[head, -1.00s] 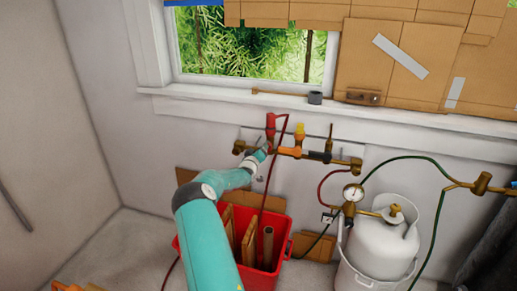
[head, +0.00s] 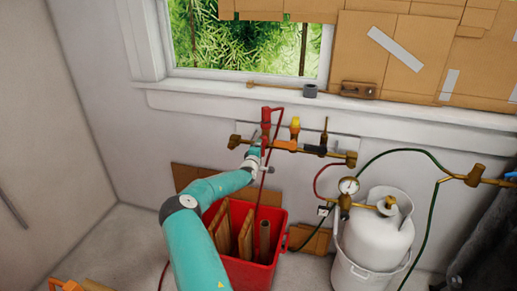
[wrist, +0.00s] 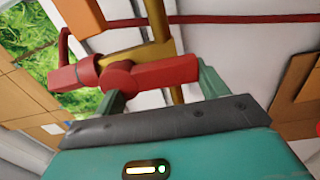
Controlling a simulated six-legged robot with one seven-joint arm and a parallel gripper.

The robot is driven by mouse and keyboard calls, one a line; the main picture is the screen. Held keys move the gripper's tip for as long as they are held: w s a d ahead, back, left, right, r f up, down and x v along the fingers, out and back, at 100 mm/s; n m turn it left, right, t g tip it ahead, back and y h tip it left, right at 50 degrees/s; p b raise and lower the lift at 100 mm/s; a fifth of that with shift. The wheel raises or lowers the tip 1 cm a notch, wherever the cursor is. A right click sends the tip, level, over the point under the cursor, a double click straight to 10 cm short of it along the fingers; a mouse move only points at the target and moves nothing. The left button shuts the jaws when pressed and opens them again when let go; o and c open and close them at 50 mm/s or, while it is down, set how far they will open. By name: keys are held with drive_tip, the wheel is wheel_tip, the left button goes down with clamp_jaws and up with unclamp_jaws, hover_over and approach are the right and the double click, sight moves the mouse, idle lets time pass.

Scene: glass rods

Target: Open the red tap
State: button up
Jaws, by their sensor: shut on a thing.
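The red tap (head: 266,117) is at the left part of a brass manifold (head: 232,141) on the wall below the window. In the wrist view its red handle (wrist: 165,72) lies crosswise between my teal fingers, in front of the brass pipe. My gripper (wrist: 160,84) is shut on this handle. In the head view my gripper (head: 255,150) reaches the tap from below, and its fingertips are too small to make out clearly.
A yellow-topped tap (head: 295,127) and a black tap (head: 322,145) sit to the right. A red hose (head: 269,172) hangs close to my wrist. Below are a red bin (head: 279,243) with wood pieces and a white gas cylinder (head: 378,240). The window ledge (head: 210,95) is above.

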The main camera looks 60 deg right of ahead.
drive_tip(key=shift+n, duration=0.3)
drive_tip(key=o, duration=1.4)
drive_tip(key=shift+s, duration=0.1)
drive_tip(key=a, duration=0.4)
drive_tip(key=s+a, duration=0.1)
drive_tip(key=a, duration=0.4)
drive_tip(key=s+a, duration=0.1)
drive_tip(key=a, duration=0.3)
drive_tip(key=shift+s+a, duration=0.1)
drive_tip(key=shift+a, duration=0.25)
